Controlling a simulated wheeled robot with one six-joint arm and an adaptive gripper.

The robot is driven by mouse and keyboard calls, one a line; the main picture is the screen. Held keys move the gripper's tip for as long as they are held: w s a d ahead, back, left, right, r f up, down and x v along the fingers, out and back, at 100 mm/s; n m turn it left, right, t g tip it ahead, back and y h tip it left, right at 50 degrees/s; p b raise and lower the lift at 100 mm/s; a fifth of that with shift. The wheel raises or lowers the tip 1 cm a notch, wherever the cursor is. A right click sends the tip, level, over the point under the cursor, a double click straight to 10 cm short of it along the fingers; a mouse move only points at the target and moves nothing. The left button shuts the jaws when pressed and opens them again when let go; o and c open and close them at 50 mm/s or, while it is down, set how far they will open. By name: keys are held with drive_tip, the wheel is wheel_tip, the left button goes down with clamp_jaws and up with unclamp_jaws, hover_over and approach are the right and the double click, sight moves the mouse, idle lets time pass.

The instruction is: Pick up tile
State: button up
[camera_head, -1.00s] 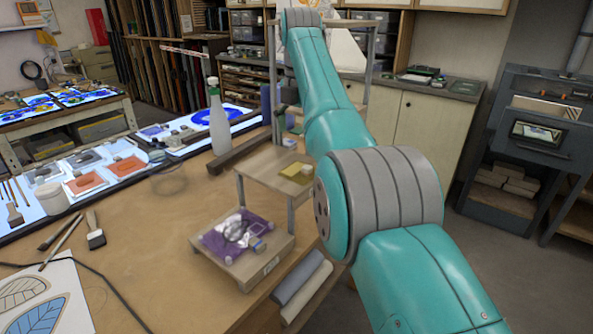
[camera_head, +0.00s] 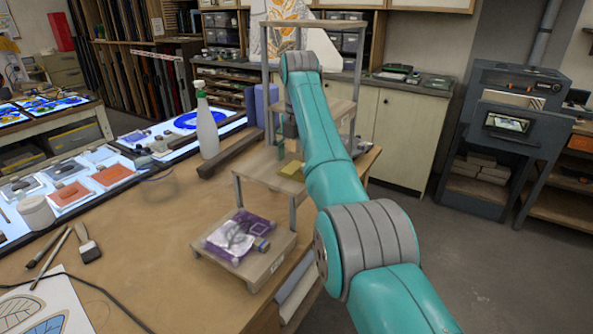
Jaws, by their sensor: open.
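A purple and white patterned glass tile (camera_head: 238,236) lies on a low wooden stand (camera_head: 257,271) on the bench, with a small blue and tan block at its right edge. Green pieces (camera_head: 281,157) show further back on the rack, partly covered. My teal arm reaches from the lower right to the rack. My gripper (camera_head: 288,134) shows small and dark beside the forearm above the rack, partly hidden. It is open, and I see nothing held.
A white spray bottle (camera_head: 207,125) stands left of the rack, beside a dark bar (camera_head: 230,154). A lit panel with orange and grey tiles runs along the left. Brushes (camera_head: 88,243) and a leaf drawing (camera_head: 40,305) lie at the lower left. Bare bench lies between.

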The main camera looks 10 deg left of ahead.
clamp_jaws()
drive_tip(key=shift+f, duration=0.1)
idle(0.4)
